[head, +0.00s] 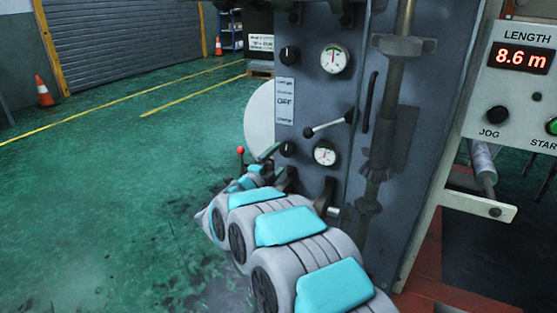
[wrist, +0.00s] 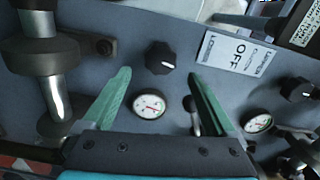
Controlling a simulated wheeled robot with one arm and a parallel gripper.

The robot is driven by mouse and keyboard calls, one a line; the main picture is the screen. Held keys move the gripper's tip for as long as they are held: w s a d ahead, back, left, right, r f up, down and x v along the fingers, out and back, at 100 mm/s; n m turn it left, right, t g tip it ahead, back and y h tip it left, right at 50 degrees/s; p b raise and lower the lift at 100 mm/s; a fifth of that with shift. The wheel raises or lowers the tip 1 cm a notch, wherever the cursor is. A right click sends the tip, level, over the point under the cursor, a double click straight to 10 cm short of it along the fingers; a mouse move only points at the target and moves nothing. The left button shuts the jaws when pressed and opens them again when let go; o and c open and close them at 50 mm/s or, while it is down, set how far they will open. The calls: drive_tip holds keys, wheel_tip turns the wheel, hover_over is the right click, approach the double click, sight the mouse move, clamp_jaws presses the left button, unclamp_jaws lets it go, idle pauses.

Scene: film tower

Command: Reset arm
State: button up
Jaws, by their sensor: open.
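My gripper (wrist: 159,74) is open in the wrist view, with its two green fingers spread apart and nothing held between them. Beyond the fingers are a black knob (wrist: 160,58) and a round white gauge (wrist: 148,104) on the grey panel. A small lever (wrist: 190,115) shows beside the right finger; I cannot tell whether they touch. In the head view my grey and teal arm reaches from the bottom right toward the machine's lower left edge. The gripper (head: 268,153) is small and partly hidden there, near the panel's lower knob (head: 288,149).
The machine panel (head: 310,110) carries gauges, knobs, a lever (head: 328,124) and an OFF plate (head: 285,101). A vertical rod (head: 392,95) and a LENGTH display box (head: 522,85) stand to the right. Open green floor (head: 110,190) lies left, with an orange cone (head: 44,92) farther back.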

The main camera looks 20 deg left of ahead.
drive_tip(key=n+g+y, duration=0.8)
drive_tip(key=n, duration=0.4)
approach(289, 147)
drive_tip(key=s+d+f, duration=0.2)
drive_tip(key=s+d, duration=0.4)
drive_tip(key=s+d+f+n+g+h, duration=0.2)
drive_tip(key=s+d+f+g, duration=0.1)
drive_tip(key=s+d, duration=0.8)
drive_tip(key=s+d+f+n+g+h, duration=0.1)
drive_tip(key=s+d+f+g, duration=0.3)
drive_tip(key=s+d, duration=0.7)
drive_tip(key=s+d+f+n+g+h, duration=0.2)
drive_tip(key=s+d, duration=1)
drive_tip(key=s, duration=0.8)
drive_tip(key=f+g+h, duration=0.1)
drive_tip(key=g, duration=0.1)
drive_tip(key=shift+s+f+n+g+h, duration=0.15)
drive_tip(key=shift+n+g+h, duration=0.15)
drive_tip(key=shift+g+h, duration=0.1)
drive_tip(key=shift+d, duration=0.1)
